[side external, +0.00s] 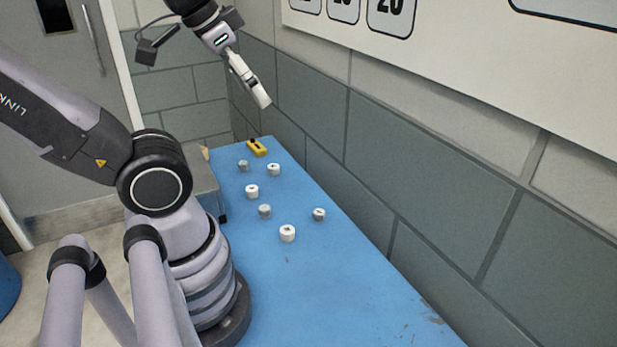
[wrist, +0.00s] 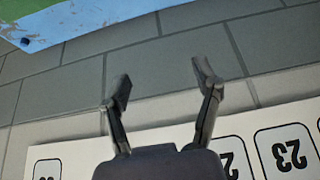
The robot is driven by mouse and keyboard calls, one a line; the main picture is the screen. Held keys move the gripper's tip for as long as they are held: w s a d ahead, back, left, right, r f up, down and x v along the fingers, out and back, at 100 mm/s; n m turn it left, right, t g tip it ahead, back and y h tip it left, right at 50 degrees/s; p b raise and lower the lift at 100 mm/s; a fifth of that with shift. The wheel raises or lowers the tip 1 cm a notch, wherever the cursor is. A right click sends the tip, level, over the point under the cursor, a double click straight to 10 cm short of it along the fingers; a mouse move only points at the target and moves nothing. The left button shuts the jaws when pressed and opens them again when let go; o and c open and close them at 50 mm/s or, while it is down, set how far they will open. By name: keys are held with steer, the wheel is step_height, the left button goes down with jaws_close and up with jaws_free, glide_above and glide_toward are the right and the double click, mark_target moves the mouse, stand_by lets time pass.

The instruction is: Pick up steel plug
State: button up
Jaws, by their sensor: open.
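Several small round plugs stand on the blue table (side external: 330,285). Three look grey like steel: one at the far end (side external: 243,165), one in the middle (side external: 264,211) and one at the right (side external: 319,214). Three look white: a far one (side external: 274,169), a middle one (side external: 252,190) and a near one (side external: 288,233). My gripper (side external: 262,101) is high above the far end of the table, near the wall, apart from all of them. In the wrist view its two fingers (wrist: 161,82) are spread with nothing between them. No plug can be made out clearly there.
A yellow object with dark parts (side external: 257,147) lies at the table's far end. The block wall (side external: 420,185) runs along the table's right side, with a numbered white board (side external: 470,45) above. A grey box (side external: 206,184) adjoins the table's left edge. The near table is clear.

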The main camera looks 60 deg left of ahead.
steer(key=w+a+f+m+g+y, duration=0.45)
steer(key=w+f+g, duration=0.25)
steer(key=f, duration=0.5)
steer(key=m+y, duration=0.9)
steer(key=m, duration=0.4)
glide_toward(267, 211)
steer(key=shift+n, duration=0.25)
steer(key=x, duration=0.5)
steer(key=shift+s+a+f, duration=0.1)
steer(key=shift+s+a, duration=0.05)
steer(key=shift+a, duration=0.25)
steer(key=shift+x, duration=2.9)
steer(key=shift+f, duration=0.1)
jaws_close()
